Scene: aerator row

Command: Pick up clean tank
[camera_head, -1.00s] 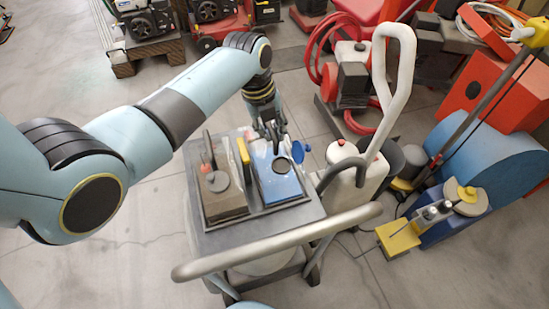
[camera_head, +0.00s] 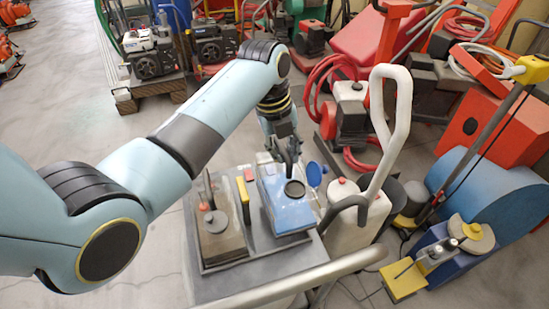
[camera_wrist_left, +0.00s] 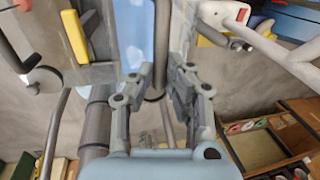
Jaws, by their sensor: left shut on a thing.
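The clean tank, a blue box with a dark round ring on top (camera_head: 290,208), is at the right side of the grey cart, and its open blue cap (camera_head: 314,174) stands out at the right. My left gripper (camera_head: 287,155) is at the tank's far end, shut on its grey handle. In the left wrist view, the fingers (camera_wrist_left: 158,85) close around this grey bar, with the blue tank (camera_wrist_left: 133,28) beyond it. The tank appears slightly raised and turned over the tray; its underside is hidden. My right gripper is not in view.
A white jug (camera_head: 350,220) and a pale looped handle (camera_head: 390,120) stand close at the right. Floor is free to the left.

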